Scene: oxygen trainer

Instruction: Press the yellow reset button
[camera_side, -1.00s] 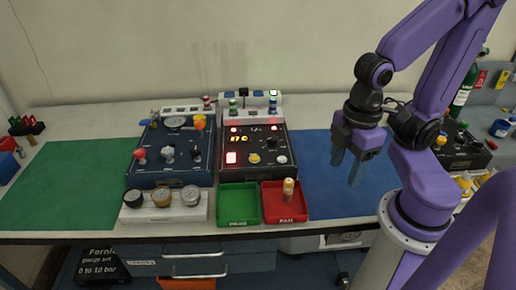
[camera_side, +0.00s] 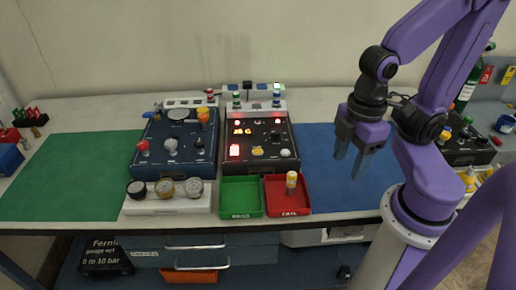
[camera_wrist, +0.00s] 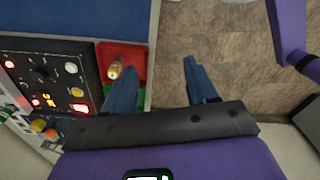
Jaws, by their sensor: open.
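The yellow reset button (camera_side: 257,151) is a small round cap low in the middle of the black panel (camera_side: 287,165). It also shows in the wrist view (camera_wrist: 77,92), left of my fingers. A lit red square (camera_side: 235,150) is left of it and a pale knob (camera_side: 285,152) is right of it. My gripper (camera_side: 349,166) is open and empty, above the blue mat to the right of the panel. In the wrist view its two blue fingers (camera_wrist: 160,72) are spread apart. Nothing covers the button in either view.
Green (camera_side: 221,211) and red (camera_side: 268,208) trays stand in front of the panel, and a yellow-topped part (camera_side: 291,180) is upright in the red one. A blue panel (camera_side: 151,172) with knobs is left. The blue mat (camera_side: 325,193) is clear.

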